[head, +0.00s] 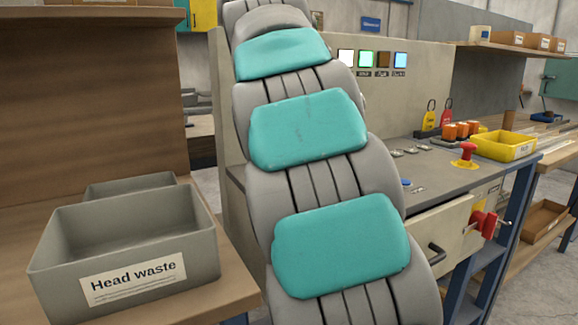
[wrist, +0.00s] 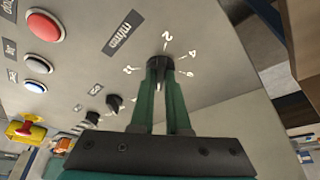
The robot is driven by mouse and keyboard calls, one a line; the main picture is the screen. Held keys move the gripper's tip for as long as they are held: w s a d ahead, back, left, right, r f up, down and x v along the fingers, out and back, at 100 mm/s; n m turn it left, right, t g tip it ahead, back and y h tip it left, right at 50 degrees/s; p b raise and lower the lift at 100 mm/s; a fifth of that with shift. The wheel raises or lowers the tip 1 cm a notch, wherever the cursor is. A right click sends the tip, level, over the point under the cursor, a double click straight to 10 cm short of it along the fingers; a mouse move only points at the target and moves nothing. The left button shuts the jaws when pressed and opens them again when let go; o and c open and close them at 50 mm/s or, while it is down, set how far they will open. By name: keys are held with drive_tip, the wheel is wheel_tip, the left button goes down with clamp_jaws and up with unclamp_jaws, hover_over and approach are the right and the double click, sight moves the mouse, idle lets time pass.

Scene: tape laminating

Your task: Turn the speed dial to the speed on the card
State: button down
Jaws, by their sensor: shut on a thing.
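In the wrist view, the black speed dial (wrist: 160,63) sits on a grey panel (wrist: 215,30). Light numbers ring it; a 2 and a 4 can be read, others are tilted or small. A plate reading m/min (wrist: 123,35) is to its left. My gripper (wrist: 160,72) is shut on the dial, with one green finger on each side. A pale mark shows between the fingers; I cannot tell which number the dial points to. In the head view my arm hides the dial and gripper. I see no card with a speed.
In the head view, a Head waste bin (head: 135,250) stands at left; a red stop button (head: 466,152) and yellow tray (head: 503,146) are at right.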

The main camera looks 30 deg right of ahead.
drive_tip(key=shift+w+a+m+g+h, duration=0.1)
drive_tip(key=shift+m+g+h, duration=0.3)
drive_tip(key=shift+m, duration=1.2)
drive_tip(key=c, duration=0.9)
unclamp_jaws()
drive_tip(key=shift+r, duration=0.1)
